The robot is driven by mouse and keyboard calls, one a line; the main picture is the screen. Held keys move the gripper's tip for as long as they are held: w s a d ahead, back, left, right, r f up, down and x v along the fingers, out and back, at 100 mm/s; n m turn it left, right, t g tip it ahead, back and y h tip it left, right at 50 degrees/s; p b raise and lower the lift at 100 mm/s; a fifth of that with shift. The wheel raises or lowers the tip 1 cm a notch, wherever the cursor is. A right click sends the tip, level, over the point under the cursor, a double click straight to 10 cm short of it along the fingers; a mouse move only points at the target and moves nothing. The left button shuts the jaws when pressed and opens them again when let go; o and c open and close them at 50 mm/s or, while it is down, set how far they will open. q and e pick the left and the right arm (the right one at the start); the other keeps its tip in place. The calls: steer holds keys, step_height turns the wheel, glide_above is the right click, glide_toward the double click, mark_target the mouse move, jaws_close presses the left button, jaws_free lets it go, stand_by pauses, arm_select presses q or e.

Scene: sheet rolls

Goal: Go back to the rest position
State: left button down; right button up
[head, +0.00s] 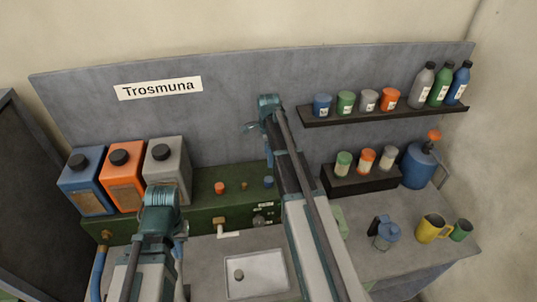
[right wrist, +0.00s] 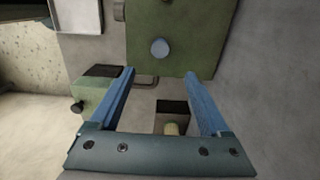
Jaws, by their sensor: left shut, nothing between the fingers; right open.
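My left arm (head: 160,212) comes up from the bottom left of the head view, its teal joint in front of the green cabinet. Beyond the fingertips is the green cabinet (right wrist: 175,45) with a blue knob.
A white tray (head: 236,289) lies between my arms. Blue, orange and grey canisters (head: 165,165) stand at the left. A wall shelf (head: 385,118) holds jars and bottles. A black stand (head: 358,183) holds jars. A blue tank (head: 418,166) and a yellow mug (head: 432,229) are at the right.

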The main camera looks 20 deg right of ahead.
stand_by(0.4)
steer(key=s+a+f+n+b, duration=0.8)
steer(key=s+a+n+b, duration=0.1)
steer(key=s+a+n, duration=0.3)
steer(key=s+a+f+n+h+b, duration=0.1)
steer(key=s+a+f+n+b, duration=0.7)
steer(key=s+a+n, duration=0.4)
steer(key=a+f, duration=0.1)
steer(key=a, duration=0.1)
steer(key=shift+s+a+f+n+b, duration=0.25)
steer(key=shift+s+a+n+b, duration=0.05)
steer(key=shift+b, duration=0.05)
